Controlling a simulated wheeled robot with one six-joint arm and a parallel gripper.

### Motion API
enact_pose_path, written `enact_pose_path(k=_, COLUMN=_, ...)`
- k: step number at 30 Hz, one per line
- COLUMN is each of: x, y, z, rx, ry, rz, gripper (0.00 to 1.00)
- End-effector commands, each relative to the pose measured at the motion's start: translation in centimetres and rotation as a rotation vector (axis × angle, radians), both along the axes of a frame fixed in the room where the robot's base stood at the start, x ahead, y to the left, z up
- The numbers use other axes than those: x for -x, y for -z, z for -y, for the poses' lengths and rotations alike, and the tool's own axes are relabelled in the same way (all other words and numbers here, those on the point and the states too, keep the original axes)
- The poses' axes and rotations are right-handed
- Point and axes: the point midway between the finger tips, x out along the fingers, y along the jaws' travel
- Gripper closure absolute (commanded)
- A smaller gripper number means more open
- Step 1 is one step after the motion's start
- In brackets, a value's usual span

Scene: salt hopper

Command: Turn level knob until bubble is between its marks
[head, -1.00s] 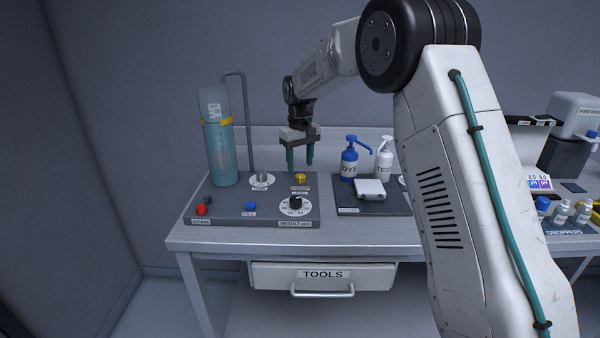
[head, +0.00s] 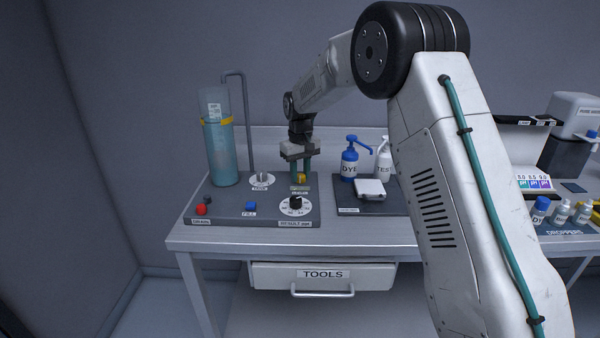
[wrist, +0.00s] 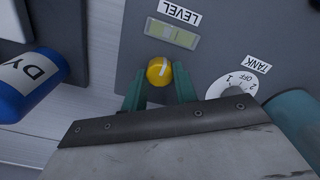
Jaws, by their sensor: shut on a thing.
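The yellow level knob (head: 301,178) is on the grey panel (head: 230,208), with my gripper (head: 301,174) over it, fingers pointing down. In the wrist view the knob (wrist: 159,71) shows a white line on its top and sits between the green fingertips of my gripper (wrist: 159,88), which is shut on it. The level vial (wrist: 172,34), a pale green strip beside the LEVEL label (wrist: 180,12), shows in the wrist view. The bubble and its marks are too small to make out clearly.
The TANK dial (head: 262,180) is left of the knob, and a black RESULT dial (head: 295,203) is in front. A tall water cylinder (head: 222,150) stands at the panel's left. The blue DYE bottle (head: 349,160) and a white TEST bottle (head: 383,160) stand to the right.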

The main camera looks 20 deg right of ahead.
Motion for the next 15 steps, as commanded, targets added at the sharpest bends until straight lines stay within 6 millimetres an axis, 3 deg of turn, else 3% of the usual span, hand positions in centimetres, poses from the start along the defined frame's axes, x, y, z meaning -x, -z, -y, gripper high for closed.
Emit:
enact_pose_path(k=6, x=-0.02, y=-0.06, z=0.03, rx=0.000, ry=0.159, rz=0.000, gripper=0.94)
enact_pose_path(k=15, x=-0.02, y=-0.08, z=0.03, rx=0.000, ry=0.185, rz=0.001, gripper=0.94)
